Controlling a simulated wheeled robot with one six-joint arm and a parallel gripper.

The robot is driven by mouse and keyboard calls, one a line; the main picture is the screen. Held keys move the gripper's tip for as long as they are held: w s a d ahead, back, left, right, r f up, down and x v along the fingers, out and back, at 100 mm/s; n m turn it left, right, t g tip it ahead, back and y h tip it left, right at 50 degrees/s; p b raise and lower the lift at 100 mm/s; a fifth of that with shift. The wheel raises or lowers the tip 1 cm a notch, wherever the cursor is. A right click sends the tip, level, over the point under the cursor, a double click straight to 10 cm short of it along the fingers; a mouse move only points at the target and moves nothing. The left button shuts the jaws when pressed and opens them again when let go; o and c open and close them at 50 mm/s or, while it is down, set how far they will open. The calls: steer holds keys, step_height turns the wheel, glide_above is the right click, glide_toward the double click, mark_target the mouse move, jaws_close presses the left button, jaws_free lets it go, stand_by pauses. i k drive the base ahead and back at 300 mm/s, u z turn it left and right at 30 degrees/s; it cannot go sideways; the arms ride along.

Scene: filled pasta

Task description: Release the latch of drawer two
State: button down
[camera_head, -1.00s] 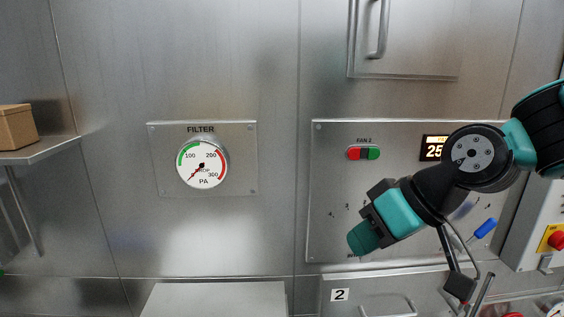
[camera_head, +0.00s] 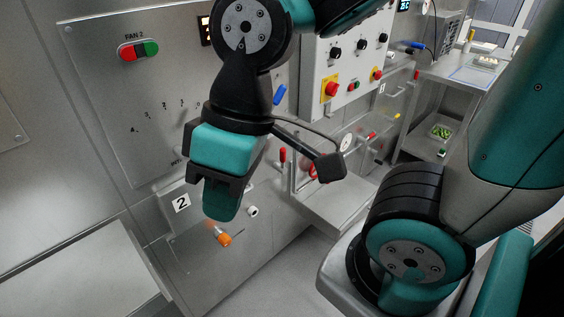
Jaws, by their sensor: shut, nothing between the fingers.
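A white label "2" (camera_head: 181,203) marks the front of drawer two (camera_head: 190,262), low on the steel wall left of centre. A small orange-ended part (camera_head: 224,239) sticks out at this front, just below my gripper. I cannot tell for sure whether it is the latch. A small white-ended part (camera_head: 252,211) shows to its upper right. My gripper (camera_head: 220,212) points down in front of the drawer's upper area, shut and empty. It hides part of the front, and I cannot tell whether it touches anything.
A panel holds the red and green FAN 2 switch (camera_head: 138,50). A blue-handled lever (camera_head: 280,95) and a red-tipped lever (camera_head: 283,156) stand close to my arm. A steel surface (camera_head: 75,280) juts out at lower left. The floor (camera_head: 300,275) at lower middle looks clear.

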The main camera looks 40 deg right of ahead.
mark_target(281, 168)
steer(key=z, duration=0.25)
steer(key=i, duration=0.65)
steer(key=u, duration=0.1)
